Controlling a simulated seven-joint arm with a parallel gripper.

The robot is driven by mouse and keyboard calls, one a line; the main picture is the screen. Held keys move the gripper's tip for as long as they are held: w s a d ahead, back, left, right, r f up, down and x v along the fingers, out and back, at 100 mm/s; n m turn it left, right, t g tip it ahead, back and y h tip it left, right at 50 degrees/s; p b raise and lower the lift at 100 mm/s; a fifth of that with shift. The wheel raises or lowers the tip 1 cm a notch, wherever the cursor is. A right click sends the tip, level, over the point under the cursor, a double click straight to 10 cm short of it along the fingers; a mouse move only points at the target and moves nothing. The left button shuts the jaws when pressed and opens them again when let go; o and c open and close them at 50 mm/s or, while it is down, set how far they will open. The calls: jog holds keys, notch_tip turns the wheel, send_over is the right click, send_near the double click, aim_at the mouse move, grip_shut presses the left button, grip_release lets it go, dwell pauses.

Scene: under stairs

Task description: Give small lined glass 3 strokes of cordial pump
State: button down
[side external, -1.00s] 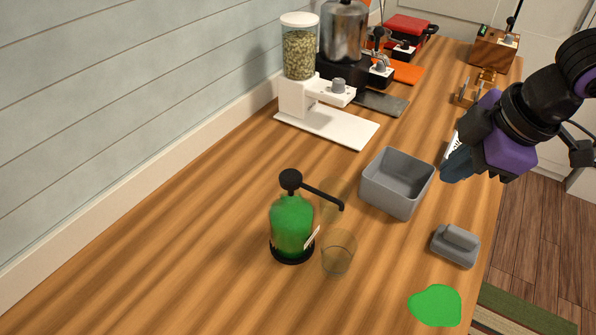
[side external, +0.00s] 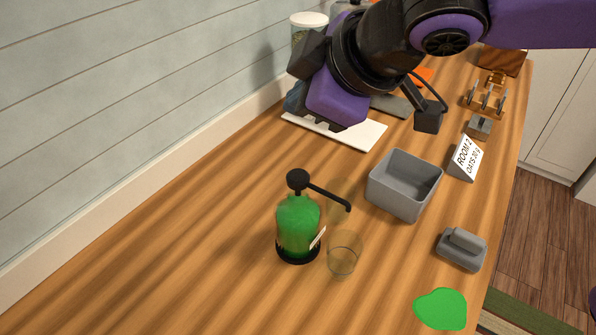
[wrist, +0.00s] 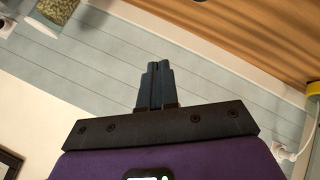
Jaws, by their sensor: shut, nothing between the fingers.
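The cordial pump (side external: 298,226) is a green-filled bottle with a black base, black pump head and a spout reaching right. It stands upright on the wooden counter. A small clear glass (side external: 343,256) stands just right of the bottle, below the spout's end; it looks empty, and its lines are too faint to make out. My gripper (side external: 294,97) is up and behind the pump, over the white dispenser's base, apart from both pump and glass. In the wrist view the fingers (wrist: 157,85) are together, with nothing between them.
A grey bin (side external: 404,184) stands right of the pump, and a grey lidded block (side external: 462,249) nearer the front. A green patch (side external: 441,308) lies at the front edge. A sign (side external: 464,158) reads "ROOM 2 OATS 20 g". The white dispenser (side external: 309,22) is partly hidden by my arm.

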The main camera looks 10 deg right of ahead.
dwell(0.4)
send_near(294, 172)
jog(key=shift+w+a+f, duration=0.4)
jog(key=shift+w+a, duration=0.05)
jog(key=shift+w, duration=0.35)
jog(key=shift+w+a+f, duration=0.4)
jog(key=shift+w+f, duration=0.05)
jog(key=shift+w, duration=0.3)
jog(key=shift+w+a+f, duration=0.4)
jog(key=shift+w+a, duration=0.05)
jog(key=shift+w, duration=0.35)
jog(key=shift+f, duration=0.1)
jog(key=shift+f, duration=0.3)
jog(key=shift+f, duration=0.95)
dwell(1.3)
jog(key=shift+r, duration=1.35)
jog(key=shift+r, duration=0.1)
jog(key=shift+r, duration=2.45)
